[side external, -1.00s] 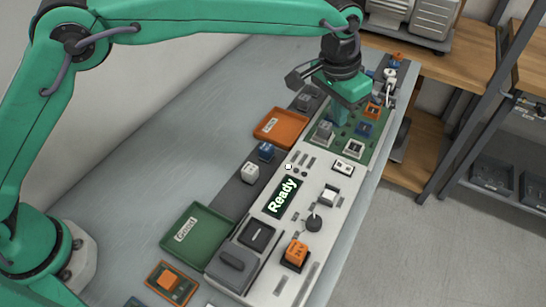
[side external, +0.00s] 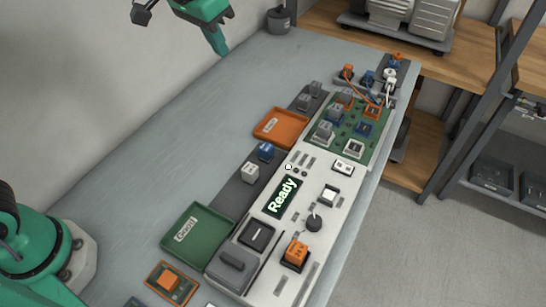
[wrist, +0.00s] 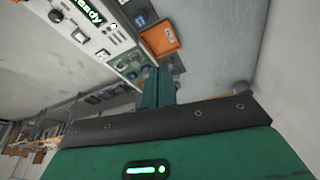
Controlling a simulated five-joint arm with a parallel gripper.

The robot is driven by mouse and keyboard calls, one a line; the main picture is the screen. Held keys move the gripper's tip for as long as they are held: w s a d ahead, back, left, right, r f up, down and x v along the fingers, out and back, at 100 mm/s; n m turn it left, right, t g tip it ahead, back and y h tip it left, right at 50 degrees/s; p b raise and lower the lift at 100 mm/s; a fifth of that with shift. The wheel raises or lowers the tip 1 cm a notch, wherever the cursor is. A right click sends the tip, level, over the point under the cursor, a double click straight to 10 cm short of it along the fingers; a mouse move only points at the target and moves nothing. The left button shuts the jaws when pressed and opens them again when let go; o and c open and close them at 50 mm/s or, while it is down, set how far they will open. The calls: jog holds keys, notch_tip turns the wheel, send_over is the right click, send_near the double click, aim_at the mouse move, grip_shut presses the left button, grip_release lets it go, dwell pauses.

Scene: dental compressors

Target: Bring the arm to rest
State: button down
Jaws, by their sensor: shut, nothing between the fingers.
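My gripper (side external: 219,47) is high at the upper left in the side view, above the back part of the grey bench and clear of everything on it. Its green fingers are together with nothing between them. In the wrist view the green fingers (wrist: 161,85) point toward the console and the orange tray.
The console with a "Ready" display (side external: 281,197) lies along the bench's right side. A green board (side external: 375,145) with several blocks and an orange tray (side external: 280,128) lie beyond it. A green tray (side external: 198,236) is nearer. A dark pot (side external: 279,21) stands at the back.

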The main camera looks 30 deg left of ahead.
jog(key=s+a+f+n+t, duration=0.1)
jog(key=s+a+f, duration=0.1)
jog(key=s+a, duration=0.6)
jog(key=s+a+f+n+t+y, duration=0.1)
jog(key=s+a+f+n, duration=0.1)
jog(key=s+a, duration=0.5)
jog(key=s, duration=0.5)
jog(key=shift+a+f, duration=0.15)
jog(key=shift+a, duration=0.2)
